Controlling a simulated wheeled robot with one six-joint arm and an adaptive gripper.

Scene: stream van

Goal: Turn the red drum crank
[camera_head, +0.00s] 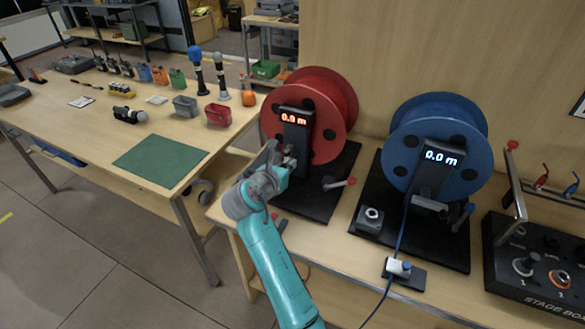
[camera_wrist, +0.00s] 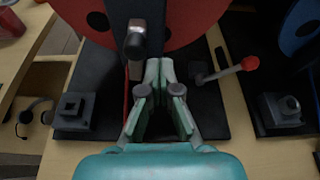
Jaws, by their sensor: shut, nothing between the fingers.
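The red drum (camera_head: 328,90) stands upright on a black base plate (camera_head: 332,205); its display reads 0.9 m. In the wrist view, the drum (camera_wrist: 203,18) fills the top. A dark upright arm with a metal-tipped handle (camera_wrist: 135,42), which looks like the crank, hangs in front of it. My gripper (camera_wrist: 160,64) is shut and empty, its fingertips low in front of the drum, just right of and below that handle. Contact with it cannot be told. In the head view, my gripper (camera_head: 284,163) hides part of the crank.
A red-knobbed lever (camera_wrist: 249,64) sticks out right of my fingers. The blue drum (camera_head: 437,120), reading 0.0 m, stands to the right, beside a stage box (camera_head: 535,270). A table (camera_head: 100,145) with microphones and bins is at left.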

